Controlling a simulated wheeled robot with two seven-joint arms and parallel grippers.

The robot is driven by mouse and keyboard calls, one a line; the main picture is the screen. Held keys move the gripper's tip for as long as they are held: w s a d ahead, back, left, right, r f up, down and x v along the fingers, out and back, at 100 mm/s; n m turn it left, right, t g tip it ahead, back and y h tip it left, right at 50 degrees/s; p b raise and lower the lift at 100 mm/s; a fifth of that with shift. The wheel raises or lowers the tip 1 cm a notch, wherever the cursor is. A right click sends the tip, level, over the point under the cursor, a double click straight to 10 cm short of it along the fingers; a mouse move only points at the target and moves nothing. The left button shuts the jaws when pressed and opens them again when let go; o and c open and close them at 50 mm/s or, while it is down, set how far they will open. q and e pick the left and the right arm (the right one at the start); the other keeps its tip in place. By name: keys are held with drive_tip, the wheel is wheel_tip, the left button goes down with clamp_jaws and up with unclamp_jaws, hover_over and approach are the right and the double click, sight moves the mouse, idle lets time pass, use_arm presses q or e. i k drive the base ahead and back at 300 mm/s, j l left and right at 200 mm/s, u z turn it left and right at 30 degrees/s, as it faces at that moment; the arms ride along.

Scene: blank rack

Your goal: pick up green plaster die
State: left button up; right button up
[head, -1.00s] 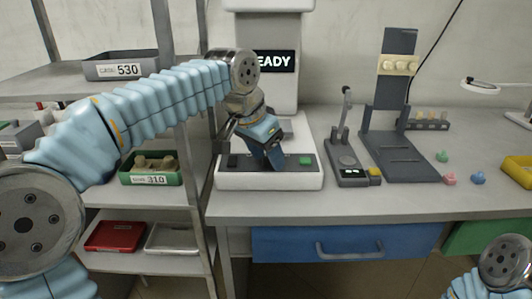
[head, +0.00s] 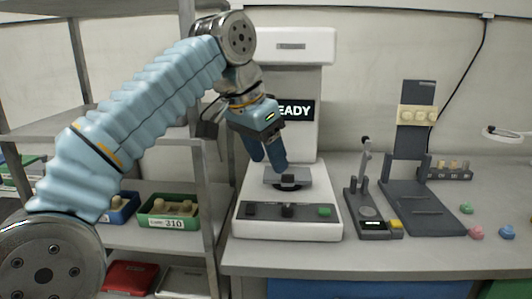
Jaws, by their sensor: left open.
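The green plaster die (head: 466,208) is a small green lump on the grey bench at the right, apart from the others. Beside it lie a pink piece (head: 477,232) and a blue piece (head: 507,231). My left gripper (head: 266,160) is open, with its two dark blue fingers pointing down, in front of the white machine (head: 290,218) and above its small dark platform (head: 287,180). It appears empty and is far to the left of the green die. My right gripper is not in view.
A small grey device with a lever (head: 365,205) and a dark upright stand (head: 408,172) stand between the machine and the die. A rack of pale pieces (head: 446,172) is behind. Shelving with a green bin (head: 167,222) is at left.

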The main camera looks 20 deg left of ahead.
sight(467, 208)
drive_tip(key=k+l, duration=0.25)
drive_tip(key=k, duration=0.2)
drive_tip(key=k+l, duration=0.3)
drive_tip(key=k, duration=0.2)
